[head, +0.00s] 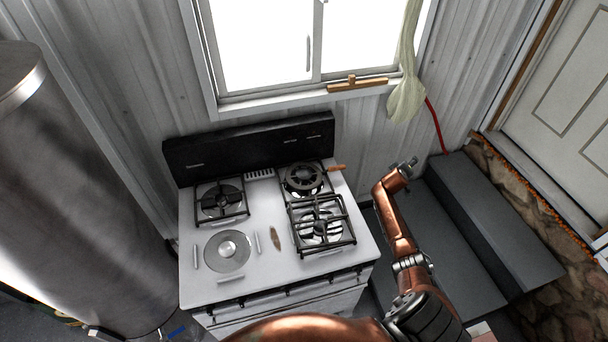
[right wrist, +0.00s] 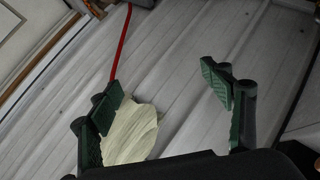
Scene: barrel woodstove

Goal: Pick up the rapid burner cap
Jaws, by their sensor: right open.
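The white stove (head: 206,286) stands below the window in the head view. Its front-left burner (head: 228,250) has no grate over it and shows a round silver disc at its centre. The back-left burner (head: 221,199), back-right burner (head: 304,180) and front-right burner (head: 321,226) sit under dark grates. I cannot tell by sight which one carries the rapid burner cap. My right gripper (head: 408,165) is raised to the right of the stove, apart from it. In the right wrist view my right gripper (right wrist: 162,80) is open and empty, facing the corrugated wall. My left gripper is out of view.
A large metal cylinder (head: 80,200) stands left of the stove. A pale cloth (head: 407,98) hangs by the window; it also shows beside one finger in the right wrist view (right wrist: 131,132). A small brown object (head: 275,237) lies on the stovetop. Grey steps (head: 480,230) are at right.

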